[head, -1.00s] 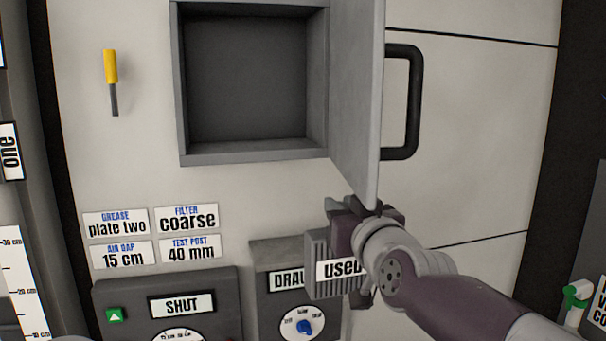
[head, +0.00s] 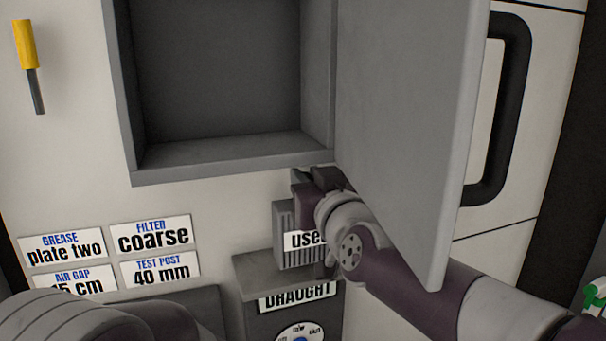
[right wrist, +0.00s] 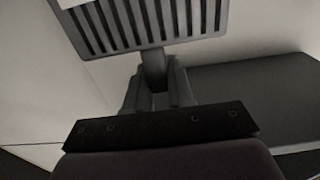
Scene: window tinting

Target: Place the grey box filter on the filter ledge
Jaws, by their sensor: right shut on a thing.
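The grey box filter (head: 284,237) has ribbed slots and a white "used" label. My right gripper (head: 312,182) is shut on it and holds it below the open compartment, in front of the panel. In the right wrist view the slotted filter (right wrist: 160,22) sits at the fingertips (right wrist: 155,85). Below the filter is the grey top (head: 255,266) of the draught box; I cannot tell whether they touch. No part is marked as the filter ledge. My left gripper is out of view; part of my left arm shows at lower left.
The compartment (head: 215,75) is open and empty. Its grey door (head: 405,110) stands out towards me, close above my right arm. A black handle (head: 515,110) is at right. A yellow-handled tool (head: 27,50) and setting labels (head: 150,235) are at left.

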